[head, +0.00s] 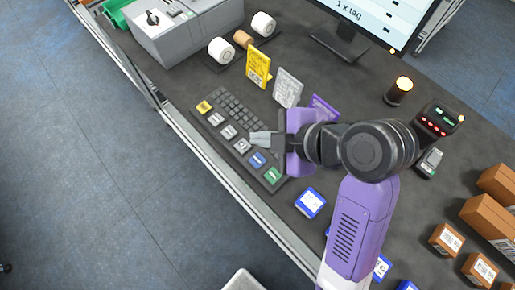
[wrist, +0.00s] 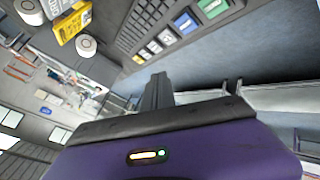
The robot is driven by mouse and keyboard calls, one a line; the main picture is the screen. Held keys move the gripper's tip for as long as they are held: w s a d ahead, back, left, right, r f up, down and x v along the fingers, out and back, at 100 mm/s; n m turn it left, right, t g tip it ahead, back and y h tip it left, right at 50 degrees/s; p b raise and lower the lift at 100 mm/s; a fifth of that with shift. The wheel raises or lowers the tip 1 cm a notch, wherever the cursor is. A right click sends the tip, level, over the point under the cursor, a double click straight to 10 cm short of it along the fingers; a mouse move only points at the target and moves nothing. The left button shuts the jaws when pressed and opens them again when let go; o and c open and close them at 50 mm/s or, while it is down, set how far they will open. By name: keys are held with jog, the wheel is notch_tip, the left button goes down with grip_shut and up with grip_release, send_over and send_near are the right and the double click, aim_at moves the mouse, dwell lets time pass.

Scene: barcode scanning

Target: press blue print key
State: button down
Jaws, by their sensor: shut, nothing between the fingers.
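The blue key (head: 257,160) is on the dark keypad (head: 228,118), between a white key (head: 242,146) and the green key (head: 272,175). My gripper (head: 257,138) is shut and empty. In the head view its fingertips appear just above the blue key in the picture, nearer the white key; I cannot tell their height over the keypad. In the wrist view the blue key (wrist: 186,23) shows at the top, with the green key (wrist: 212,8) to its right. The shut fingers (wrist: 158,85) point up the picture and appear apart from the keys.
A grey printer (head: 190,28) stands at the back left, beside white rolls (head: 221,50). Yellow (head: 257,66), white (head: 287,88) and purple cards stand behind the keypad. A monitor (head: 375,20), scanner (head: 436,120) and brown boxes (head: 490,222) are further right. The table edge (head: 225,190) is close to the keypad.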

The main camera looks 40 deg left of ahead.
aim_at(261, 162)
jog(key=shift+f, duration=0.1)
notch_tip(261, 162, down, 9)
jog(key=b, duration=0.6)
jog(key=shift+b, duration=0.35)
dwell(1.7)
jog(key=shift+f+b, duration=0.25)
jog(key=shift+b, duration=0.05)
jog(key=shift+f+b, duration=0.35)
jog(key=shift+f, duration=0.05)
dwell(0.7)
jog(key=shift+r, duration=0.1)
dwell(0.3)
jog(key=shift+r+p, duration=0.65)
jog(key=shift+r, duration=0.15)
jog(key=shift+r+p, duration=1.85)
jog(key=shift+r, duration=0.6)
